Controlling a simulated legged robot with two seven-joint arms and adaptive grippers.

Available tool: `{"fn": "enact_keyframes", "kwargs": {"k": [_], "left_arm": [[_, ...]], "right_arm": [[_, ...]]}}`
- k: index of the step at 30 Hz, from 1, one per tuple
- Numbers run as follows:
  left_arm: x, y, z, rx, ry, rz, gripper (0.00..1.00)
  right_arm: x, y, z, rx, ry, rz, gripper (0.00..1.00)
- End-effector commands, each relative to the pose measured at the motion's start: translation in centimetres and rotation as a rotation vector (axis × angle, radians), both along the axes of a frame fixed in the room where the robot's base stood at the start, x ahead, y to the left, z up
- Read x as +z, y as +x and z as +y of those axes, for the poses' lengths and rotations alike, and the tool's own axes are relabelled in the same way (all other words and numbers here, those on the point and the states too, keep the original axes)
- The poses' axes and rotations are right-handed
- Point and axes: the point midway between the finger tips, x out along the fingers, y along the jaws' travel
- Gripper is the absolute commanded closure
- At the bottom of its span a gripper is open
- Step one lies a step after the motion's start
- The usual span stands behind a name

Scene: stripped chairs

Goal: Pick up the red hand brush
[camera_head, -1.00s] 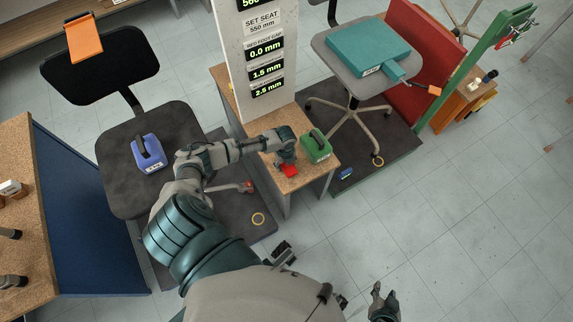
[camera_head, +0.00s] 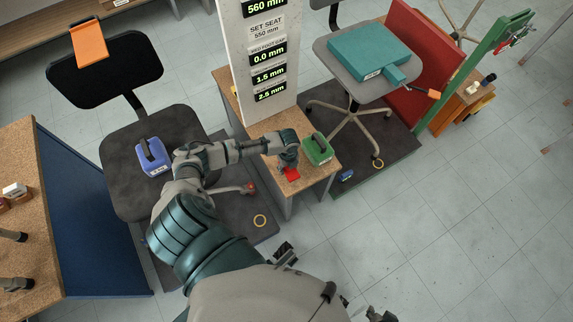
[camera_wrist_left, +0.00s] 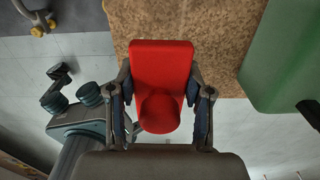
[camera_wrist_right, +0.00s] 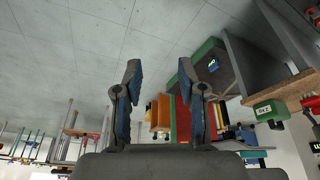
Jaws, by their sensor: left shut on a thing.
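The red hand brush (camera_head: 291,174) is at the near end of the cork-topped table (camera_head: 309,179), beside a green box. In the left wrist view the red brush (camera_wrist_left: 162,62) shows a flat block and a rounded part between the fingers. My left gripper (camera_head: 288,164) is shut on it; the fingers (camera_wrist_left: 160,88) press both sides. I cannot tell whether the brush touches the cork. My right gripper (camera_wrist_right: 158,68) is open and empty, its fingers apart in the right wrist view. Only a bit of it shows at the bottom of the head view.
A green box with a dark handle (camera_head: 317,149) stands close to the right of the brush. A tall display panel (camera_head: 232,70) rises behind. A dark chair with a blue box (camera_head: 152,156) is at the left. A chair with a teal box (camera_head: 368,50) is at the right. Floor at lower right is clear.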

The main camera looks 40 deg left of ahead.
Motion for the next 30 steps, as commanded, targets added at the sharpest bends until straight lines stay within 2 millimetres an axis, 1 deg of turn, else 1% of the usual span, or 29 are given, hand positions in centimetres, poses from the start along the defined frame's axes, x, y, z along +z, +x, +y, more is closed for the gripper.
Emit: {"fn": "enact_keyframes", "kwargs": {"k": [1,4,6,9,12,15,18,21,29,30], "left_arm": [[0.6,-0.9,-1.0,-0.005,-0.002,-0.002,0.87],[1.0,-3.0,-2.9,-0.005,-0.001,-0.002,0.87],[1.1,-4.4,-4.2,-0.005,-0.001,-0.002,0.87],[1.2,-6.4,-5.7,-0.004,-0.003,-0.001,0.87],[1.2,-8.1,-7.0,-0.004,-0.005,0.001,0.87],[1.2,-9.3,-7.9,-0.001,-0.008,-0.001,0.87],[1.3,-10.1,-8.5,-0.001,-0.008,0.001,0.87],[1.3,-10.5,-9.0,0.000,-0.004,-0.001,0.87],[1.5,-10.6,-9.4,0.000,-0.001,-0.001,0.87],[1.5,-10.6,-9.4,0.000,-0.001,-0.001,0.55]], "right_arm": [[0.3,-1.1,-0.5,-0.004,-0.011,0.050,0.60],[-0.7,-2.2,-1.1,-0.008,-0.025,0.119,0.60],[-2.2,-1.7,-0.9,-0.007,-0.023,0.117,0.60],[-4.0,-1.3,-0.6,-0.006,-0.026,0.119,0.60],[-5.4,-1.1,-0.4,-0.004,-0.029,0.122,0.60],[-6.3,-1.0,-0.2,-0.004,-0.031,0.122,0.60],[-6.9,-1.0,-0.1,-0.003,-0.031,0.122,0.60],[-7.3,-1.0,-0.2,-0.002,-0.030,0.125,0.60],[-7.5,-0.9,-0.5,-0.003,-0.031,0.123,0.60],[-7.4,-0.9,-0.4,-0.002,-0.030,0.124,0.60]]}}
